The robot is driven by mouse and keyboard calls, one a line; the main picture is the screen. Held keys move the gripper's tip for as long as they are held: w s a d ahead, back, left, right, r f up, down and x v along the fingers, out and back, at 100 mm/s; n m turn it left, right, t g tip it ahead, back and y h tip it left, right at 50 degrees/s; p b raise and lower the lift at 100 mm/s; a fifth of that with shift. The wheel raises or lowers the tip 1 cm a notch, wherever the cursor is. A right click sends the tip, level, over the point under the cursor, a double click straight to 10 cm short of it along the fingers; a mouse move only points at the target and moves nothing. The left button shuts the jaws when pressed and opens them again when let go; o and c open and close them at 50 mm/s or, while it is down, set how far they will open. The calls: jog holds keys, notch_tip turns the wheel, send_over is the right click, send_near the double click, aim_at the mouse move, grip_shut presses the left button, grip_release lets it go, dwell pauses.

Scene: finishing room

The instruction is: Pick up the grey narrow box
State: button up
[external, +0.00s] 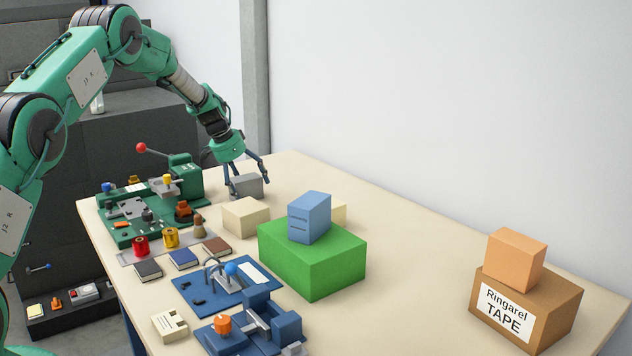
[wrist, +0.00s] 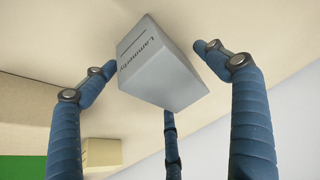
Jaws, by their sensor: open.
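The grey narrow box (external: 247,185) stands on the table near its far edge, beside the green machine fixture. In the wrist view the grey box (wrist: 165,72) has dark lettering on one face and sits between my fingers. My gripper (external: 247,180) is above and around the box with its blue fingers spread.
A cream box (external: 246,216) stands just in front of the grey box. A blue box (external: 310,217) sits on a green block (external: 312,260). The green fixture (external: 150,205) with a red-knobbed lever is close on the left. The table's right middle is clear.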

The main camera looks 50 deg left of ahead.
aim_at(247, 178)
jog(key=c, duration=1.4)
jog(key=shift+o, duration=0.2)
jog(key=shift+r+p, duration=1)
jog(key=shift+r, duration=4)
